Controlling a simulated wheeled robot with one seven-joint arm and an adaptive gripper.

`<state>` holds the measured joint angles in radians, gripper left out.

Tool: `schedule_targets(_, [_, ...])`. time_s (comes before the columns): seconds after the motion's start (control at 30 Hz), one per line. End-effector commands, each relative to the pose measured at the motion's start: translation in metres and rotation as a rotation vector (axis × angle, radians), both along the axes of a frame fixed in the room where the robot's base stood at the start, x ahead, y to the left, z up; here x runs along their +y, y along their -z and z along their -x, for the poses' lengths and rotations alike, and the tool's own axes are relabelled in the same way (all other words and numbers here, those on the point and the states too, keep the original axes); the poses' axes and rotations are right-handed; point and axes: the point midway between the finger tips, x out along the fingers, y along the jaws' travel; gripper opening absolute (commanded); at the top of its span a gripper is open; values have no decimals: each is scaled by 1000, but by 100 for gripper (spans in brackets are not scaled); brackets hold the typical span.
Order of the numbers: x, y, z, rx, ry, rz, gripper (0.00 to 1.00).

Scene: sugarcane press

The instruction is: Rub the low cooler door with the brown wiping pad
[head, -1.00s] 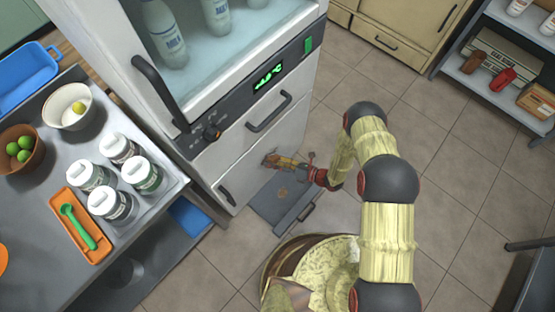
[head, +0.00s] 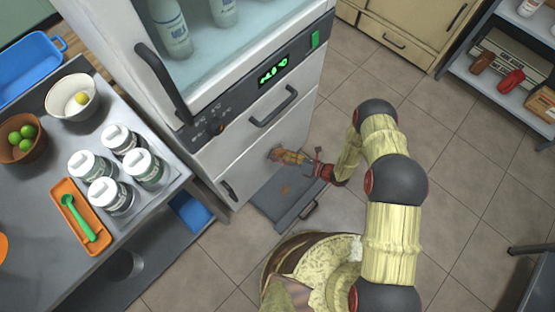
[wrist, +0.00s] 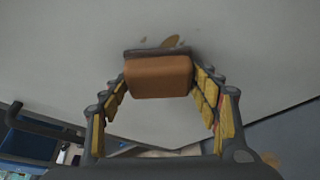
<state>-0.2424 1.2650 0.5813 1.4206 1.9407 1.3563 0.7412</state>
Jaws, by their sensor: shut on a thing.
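The low cooler door (head: 238,168) is the pale lower front panel of the white cooler, with a dark handle at its lower left. My gripper (head: 285,156) is at the right part of this door. In the wrist view my gripper (wrist: 160,85) is shut on the brown wiping pad (wrist: 160,77), its fingers on either side of it. The pad's dark far edge is against or very close to the door surface (wrist: 75,50); I cannot tell how firmly it touches. Brown marks (wrist: 171,42) show on the door just beyond the pad.
A dark grey flat platform (head: 285,196) lies on the floor below the door. A steel table (head: 45,185) with jars, bowls and an orange tray stands at left.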

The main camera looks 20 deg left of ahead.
Motion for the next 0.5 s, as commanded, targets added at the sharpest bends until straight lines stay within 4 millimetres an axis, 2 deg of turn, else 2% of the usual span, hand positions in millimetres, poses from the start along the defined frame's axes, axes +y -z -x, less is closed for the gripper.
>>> schedule_targets(0.17, [-2, 0, -4, 0, 0, 0, 41])
schedule_targets(0.5, [-9, 0, -28, 1, 0, 0, 41])
